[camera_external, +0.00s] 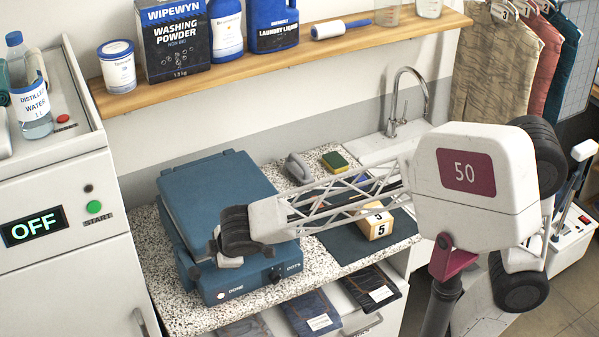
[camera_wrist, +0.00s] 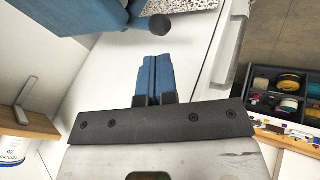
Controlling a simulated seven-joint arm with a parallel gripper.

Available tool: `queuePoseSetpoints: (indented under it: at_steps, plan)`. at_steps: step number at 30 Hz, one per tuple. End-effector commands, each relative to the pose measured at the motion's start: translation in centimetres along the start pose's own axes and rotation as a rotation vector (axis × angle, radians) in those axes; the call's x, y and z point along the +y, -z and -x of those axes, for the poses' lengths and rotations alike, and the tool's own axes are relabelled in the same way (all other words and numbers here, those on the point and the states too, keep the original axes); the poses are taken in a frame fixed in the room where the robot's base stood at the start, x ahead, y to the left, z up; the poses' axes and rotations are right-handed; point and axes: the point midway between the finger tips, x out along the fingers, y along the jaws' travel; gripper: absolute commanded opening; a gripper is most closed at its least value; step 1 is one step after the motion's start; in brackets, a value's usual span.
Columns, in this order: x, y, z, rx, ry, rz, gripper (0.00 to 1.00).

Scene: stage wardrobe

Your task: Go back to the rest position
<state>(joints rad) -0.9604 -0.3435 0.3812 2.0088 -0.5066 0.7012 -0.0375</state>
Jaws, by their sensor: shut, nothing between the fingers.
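My gripper (camera_wrist: 154,62) shows in the wrist view with its two blue fingers pressed together and nothing between them. In the outside view my white lattice arm reaches left, and its dark wrist joint (camera_external: 240,230) hangs in front of the blue lidded case (camera_external: 217,186). The fingers cannot be made out there. The case stands on the speckled counter with its lid down. Part of a blue body, probably the same case, shows at the top left of the wrist view (camera_wrist: 95,12). A dark round knob (camera_wrist: 160,26) lies just beyond the fingertips in that view.
A wooden shelf (camera_external: 280,50) with washing products runs above the counter (camera_external: 158,262). A white machine (camera_external: 65,195) reading OFF stands at left. A sponge (camera_external: 335,161), a wooden block marked 5 (camera_external: 375,226) and a tap (camera_external: 402,100) are behind my arm. An open drawer holds folded dark clothes (camera_external: 312,312).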

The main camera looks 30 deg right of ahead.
Motion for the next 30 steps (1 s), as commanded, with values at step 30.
queuePoseSetpoints:
  at_steps: [30]
  plan:
    - [4.1,-6.8,0.6,-0.07,0.002,-0.161,0.0]
